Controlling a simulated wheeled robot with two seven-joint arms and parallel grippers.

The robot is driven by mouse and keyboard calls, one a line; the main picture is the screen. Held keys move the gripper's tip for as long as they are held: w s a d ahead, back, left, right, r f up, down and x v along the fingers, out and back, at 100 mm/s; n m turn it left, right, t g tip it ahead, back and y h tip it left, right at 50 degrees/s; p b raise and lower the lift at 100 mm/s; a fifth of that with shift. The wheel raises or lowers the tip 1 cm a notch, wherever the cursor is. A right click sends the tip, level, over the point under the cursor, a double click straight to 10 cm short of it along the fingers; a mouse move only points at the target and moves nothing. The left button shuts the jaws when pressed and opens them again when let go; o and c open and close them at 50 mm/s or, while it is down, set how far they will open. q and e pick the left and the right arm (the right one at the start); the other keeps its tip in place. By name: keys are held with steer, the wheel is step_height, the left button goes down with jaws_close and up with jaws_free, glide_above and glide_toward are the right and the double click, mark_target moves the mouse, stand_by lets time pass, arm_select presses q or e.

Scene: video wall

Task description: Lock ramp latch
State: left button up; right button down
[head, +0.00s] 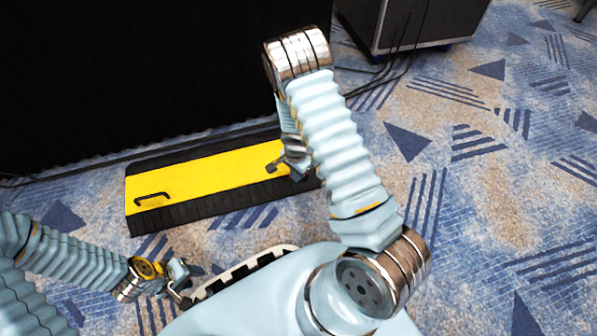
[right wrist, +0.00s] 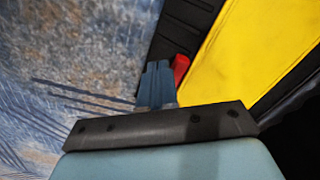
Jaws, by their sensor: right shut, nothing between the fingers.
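The ramp (head: 215,170) lies on the carpet, with a yellow top and black edges. It also shows in the right wrist view (right wrist: 245,55). In that view a small red piece (right wrist: 180,70), possibly the latch, stands at the border of the yellow top and a black edge. My right gripper (right wrist: 158,80) is shut and empty, with its fingertips just left of the red piece; I cannot tell whether they touch.
A black handle (head: 152,199) sits on the ramp's left end. A tall black wall (head: 130,70) stands behind the ramp. A dark case (head: 415,22) stands at the back right, with cables (head: 385,72) on the floor beside it. The patterned carpet (head: 480,190) at right is clear.

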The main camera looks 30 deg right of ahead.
steer(key=shift+f, duration=0.1)
steer(key=shift+f+b, duration=0.65)
steer(key=shift+f, duration=0.1)
steer(key=shift+w, duration=0.15)
